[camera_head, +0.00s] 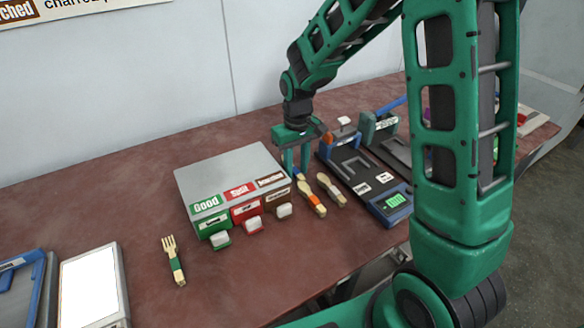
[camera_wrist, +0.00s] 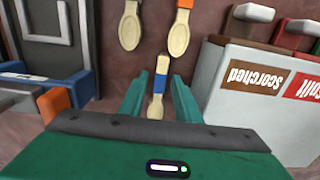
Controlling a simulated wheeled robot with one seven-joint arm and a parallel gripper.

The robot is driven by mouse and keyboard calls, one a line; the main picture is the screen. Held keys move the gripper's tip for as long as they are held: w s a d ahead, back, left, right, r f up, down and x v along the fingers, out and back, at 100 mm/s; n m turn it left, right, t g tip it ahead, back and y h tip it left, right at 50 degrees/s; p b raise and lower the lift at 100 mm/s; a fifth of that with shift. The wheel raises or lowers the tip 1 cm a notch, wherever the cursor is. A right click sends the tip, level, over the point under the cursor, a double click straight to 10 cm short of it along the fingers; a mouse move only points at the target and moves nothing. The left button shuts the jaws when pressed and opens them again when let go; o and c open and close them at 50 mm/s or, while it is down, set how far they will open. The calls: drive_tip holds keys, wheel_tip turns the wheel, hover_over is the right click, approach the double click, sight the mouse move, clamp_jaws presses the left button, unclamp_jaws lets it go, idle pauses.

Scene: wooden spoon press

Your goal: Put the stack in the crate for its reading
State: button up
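My gripper (camera_wrist: 158,92) points down at the table beside the grey sorting unit, fingers apart. A wooden utensil with a blue band (camera_wrist: 160,88) lies between the fingers, with gaps at its sides; whether it is one piece or a stack I cannot tell. My gripper hides much of it in the head view (camera_head: 297,172). The sorting unit (camera_head: 228,172) has a green crate marked Good (camera_head: 212,225), a red one (camera_head: 246,210) whose label reads like Split, and a brown one marked Scorched (camera_head: 276,196). A press device (camera_head: 352,165) has a lit green display (camera_head: 396,201), unreadable here.
An orange-banded spoon (camera_head: 313,199) and a plain spoon (camera_head: 331,189) lie near my gripper. Another device (camera_head: 380,128) stands behind the press. The table's front middle is clear.

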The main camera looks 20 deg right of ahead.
sight(296, 171)
wheel_tip(296, 171, up, 12)
drive_tip(key=s+d+r+m, duration=0.1)
drive_tip(key=s+d+m, duration=0.2)
drive_tip(key=s+d, duration=0.6)
drive_tip(key=s+d+r+m, duration=0.1)
drive_tip(key=s+d+m, duration=0.3)
drive_tip(key=s+d, duration=0.5)
drive_tip(key=s, duration=0.7)
drive_tip(key=shift+d+r, duration=0.25)
drive_tip(key=shift+d, duration=0.05)
drive_tip(key=shift+o, duration=0.6)
drive_tip(key=shift+m, duration=0.8)
drive_tip(key=s, duration=0.2)
drive_tip(key=s+f, duration=0.1)
drive_tip(key=s, duration=0.2)
drive_tip(key=shift+s+a+f, duration=0.1)
drive_tip(key=shift+s+a, duration=0.05)
drive_tip(key=shift+a, duration=0.05)
